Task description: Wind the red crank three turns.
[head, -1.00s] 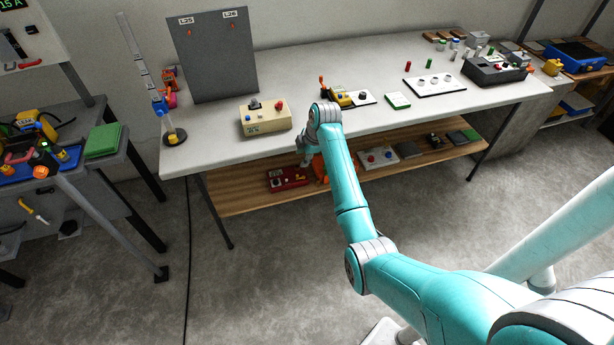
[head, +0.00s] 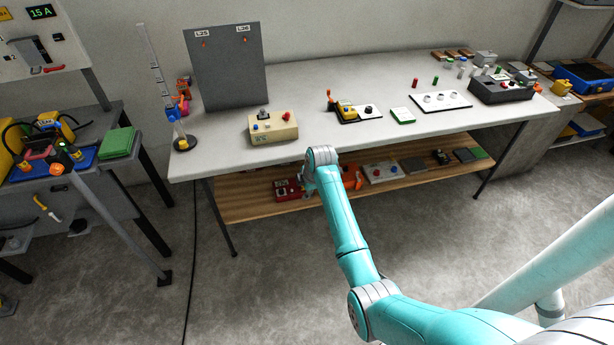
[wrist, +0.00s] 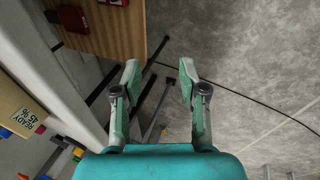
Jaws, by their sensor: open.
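I cannot single out a red crank for certain. A small red-and-orange device (head: 183,88) stands at the back left of the white table (head: 350,75), too small to read clearly. An orange lever (head: 330,95) stands up beside a yellow unit on the table's middle. My gripper (wrist: 159,68) is open and empty in the wrist view, its two fingers spread over the floor beside the wooden shelf. In the head view it is mostly hidden by my wrist, in front of the table's front edge.
A cream box (head: 273,128) with knobs sits near the table's front edge; its labelled side (wrist: 18,108) shows in the wrist view. A grey panel (head: 225,68) stands behind it. A lower wooden shelf (head: 240,205) holds a red box (head: 288,189). Floor in front is clear.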

